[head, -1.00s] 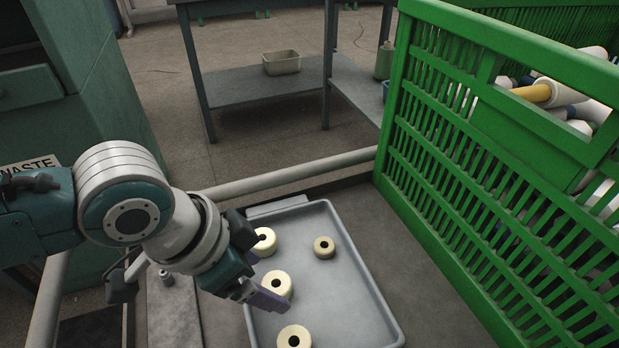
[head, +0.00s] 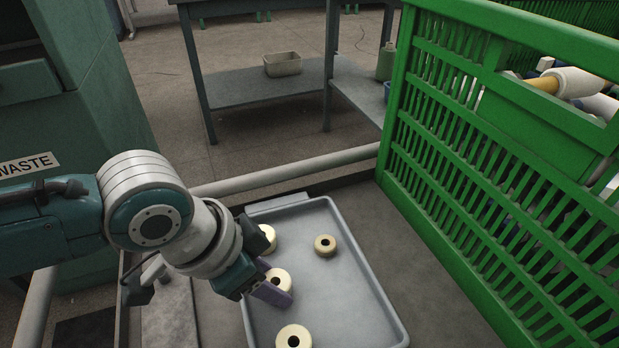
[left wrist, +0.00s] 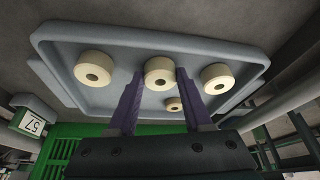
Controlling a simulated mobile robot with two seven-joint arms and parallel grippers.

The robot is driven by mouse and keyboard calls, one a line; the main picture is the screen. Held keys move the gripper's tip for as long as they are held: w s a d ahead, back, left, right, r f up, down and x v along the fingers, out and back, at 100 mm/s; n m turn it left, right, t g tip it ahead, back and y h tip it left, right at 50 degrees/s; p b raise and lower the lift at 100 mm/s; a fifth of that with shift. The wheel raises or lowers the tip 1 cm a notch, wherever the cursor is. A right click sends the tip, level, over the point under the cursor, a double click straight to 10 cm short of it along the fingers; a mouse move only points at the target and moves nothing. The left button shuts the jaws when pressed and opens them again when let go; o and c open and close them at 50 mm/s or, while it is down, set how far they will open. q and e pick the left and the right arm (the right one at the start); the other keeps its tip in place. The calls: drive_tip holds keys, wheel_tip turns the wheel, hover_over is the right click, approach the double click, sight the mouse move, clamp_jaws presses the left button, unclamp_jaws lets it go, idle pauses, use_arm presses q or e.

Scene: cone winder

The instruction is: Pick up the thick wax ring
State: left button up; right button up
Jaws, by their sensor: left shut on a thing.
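Several cream wax rings with dark centre holes are in a shallow grey tray (head: 345,300). My left gripper (head: 281,281) reaches down into the tray, its purple fingers shut on the middle ring of the left row (head: 280,279). In the left wrist view this ring (left wrist: 159,72) sits between the two fingertips. One ring (head: 268,238) is behind it, partly hidden by the gripper, and another (head: 293,338) is in front. A smaller ring (head: 325,245) lies to the right. I cannot tell that the held ring is clear of the tray floor. My right gripper is not in view.
A tall green slatted crate (head: 480,190) with cones in it stands right of the tray. A pale rail (head: 290,172) runs behind the tray. A green cabinet with a WASTE label (head: 27,165) is at the left. The tray's right part is clear.

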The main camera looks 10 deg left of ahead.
use_arm(q)
clamp_jaws()
